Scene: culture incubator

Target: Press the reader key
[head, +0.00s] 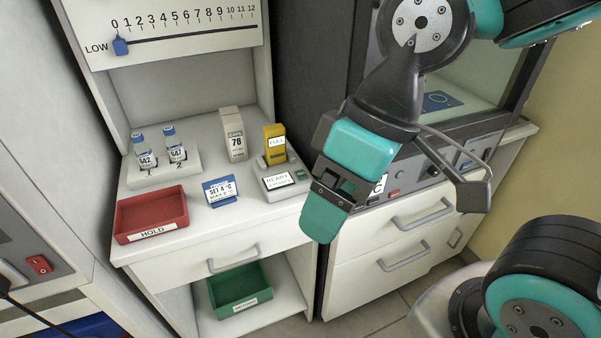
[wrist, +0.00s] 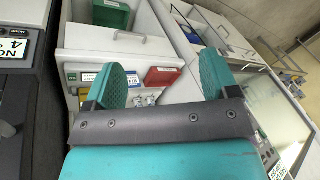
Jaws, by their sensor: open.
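The reader (head: 278,182) is a small grey box on the white counter, with a white display that reads READY and a line about counts. A green key (head: 301,175) sits at its right end. In the wrist view the reader (wrist: 88,77) shows small beside one finger, with the green key (wrist: 72,77) at its edge. My gripper (head: 330,203) is open and empty. In the head view it hangs to the right of the reader, apart from it. In the wrist view both teal fingers of my gripper (wrist: 163,78) are spread, with nothing between them.
A yellow holder (head: 274,140) and a grey block marked 78 (head: 234,140) stand behind the reader. A blue sign (head: 220,190), a red HOLD tray (head: 152,212) and a rack (head: 164,171) with two vials are to its left. A green bin (head: 240,288) is below.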

